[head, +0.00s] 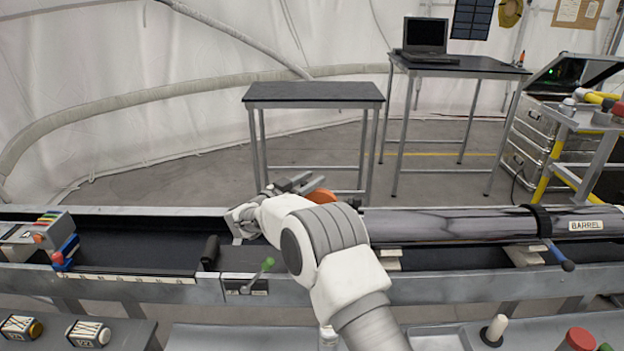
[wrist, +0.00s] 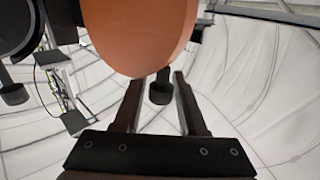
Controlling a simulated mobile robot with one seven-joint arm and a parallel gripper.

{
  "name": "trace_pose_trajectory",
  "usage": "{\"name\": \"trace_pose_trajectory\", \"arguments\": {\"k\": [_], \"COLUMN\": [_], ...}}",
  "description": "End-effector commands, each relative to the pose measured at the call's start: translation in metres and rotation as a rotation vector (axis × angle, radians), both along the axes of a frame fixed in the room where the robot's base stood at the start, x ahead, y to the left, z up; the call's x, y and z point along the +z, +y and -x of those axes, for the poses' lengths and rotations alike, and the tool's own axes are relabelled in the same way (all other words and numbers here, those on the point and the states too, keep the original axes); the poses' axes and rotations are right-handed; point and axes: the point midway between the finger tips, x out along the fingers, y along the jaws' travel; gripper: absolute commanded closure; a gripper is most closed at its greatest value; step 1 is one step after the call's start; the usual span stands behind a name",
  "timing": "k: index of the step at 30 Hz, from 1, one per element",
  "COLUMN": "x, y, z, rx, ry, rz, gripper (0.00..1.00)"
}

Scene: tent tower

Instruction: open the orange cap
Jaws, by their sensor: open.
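The orange cap (head: 321,195) shows as a round disc at the left end of the long dark barrel (head: 450,224). My arm hides part of it in the head view. In the wrist view the cap (wrist: 140,30) is large and close, at the top, just beyond my fingers. My gripper (wrist: 158,80) is open, its two fingers apart. A small dark knob (wrist: 160,92) shows between the fingers, and I cannot tell whether they touch it. In the head view my gripper (head: 292,184) is beside the cap, on its left.
The barrel lies on supports along a grey bench trough (head: 130,240). A small black table (head: 315,92) stands behind. The trough's left part is mostly clear.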

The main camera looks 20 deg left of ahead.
Motion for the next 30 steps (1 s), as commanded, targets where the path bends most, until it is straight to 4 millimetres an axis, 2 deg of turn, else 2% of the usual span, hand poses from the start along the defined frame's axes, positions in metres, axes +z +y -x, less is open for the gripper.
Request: {"name": "trace_pose_trajectory", "arguments": {"k": [5,18,24,30], "x": [0.001,0.001,0.001,0.001], "y": [0.016,0.06,0.071,0.073], "z": [0.029,0.123,0.145,0.151], "rx": [0.005,0.004,0.001,0.0], "ry": [0.002,0.0,0.0,0.0], "rz": [0.0,0.0,-0.001,-0.001], "gripper": [0.59,0.59,0.59,0.59]}}
